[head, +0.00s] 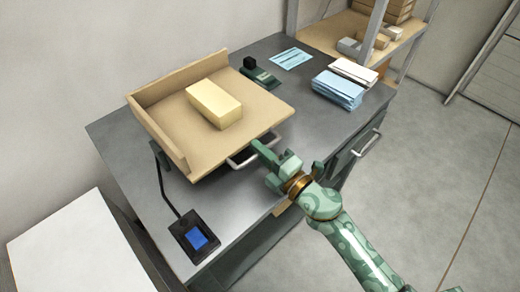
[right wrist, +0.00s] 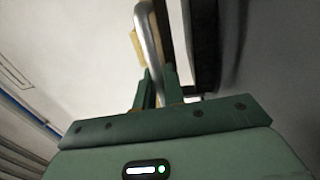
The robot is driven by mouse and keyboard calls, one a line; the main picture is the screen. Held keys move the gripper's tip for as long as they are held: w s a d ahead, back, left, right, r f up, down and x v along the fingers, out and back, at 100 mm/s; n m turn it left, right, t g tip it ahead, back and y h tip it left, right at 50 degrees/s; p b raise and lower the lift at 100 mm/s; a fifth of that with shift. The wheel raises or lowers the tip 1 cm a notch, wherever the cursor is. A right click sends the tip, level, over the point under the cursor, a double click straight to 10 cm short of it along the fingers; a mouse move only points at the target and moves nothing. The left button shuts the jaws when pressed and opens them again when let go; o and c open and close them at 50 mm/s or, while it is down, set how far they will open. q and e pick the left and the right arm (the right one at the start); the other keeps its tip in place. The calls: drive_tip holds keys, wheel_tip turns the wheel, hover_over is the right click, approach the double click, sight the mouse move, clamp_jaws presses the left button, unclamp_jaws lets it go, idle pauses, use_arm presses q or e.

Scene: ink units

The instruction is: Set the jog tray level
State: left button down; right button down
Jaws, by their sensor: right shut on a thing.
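The jog tray (head: 265,110) is a tan board with raised walls along its left and back sides, over the grey bench. A pale yellow block (head: 214,104) rests on it. A metal bar handle (head: 240,160) sticks out from its front edge; the handle also shows in the right wrist view (right wrist: 148,35). My green right gripper (head: 272,153) is shut on the handle's right part, and its fingers close around the bar in the right wrist view (right wrist: 156,82). I cannot tell the tray's exact tilt. My left gripper is not in view.
A small panel with a blue screen (head: 197,238) sits at the bench's front left. A green device with a black knob (head: 256,73) and paper stacks (head: 338,90) are behind and right of the tray. A drawer handle (head: 368,143) juts from the bench's right side.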

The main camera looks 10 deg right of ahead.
drive_tip(key=c, duration=1.6)
unclamp_jaws()
drive_tip(key=shift+f, duration=0.35)
drive_tip(key=shift+r, duration=0.1)
drive_tip(key=shift+s+d, duration=0.1)
drive_tip(key=b+v, duration=0.1)
drive_tip(key=v, duration=1.5)
drive_tip(key=shift+s+r, duration=0.1)
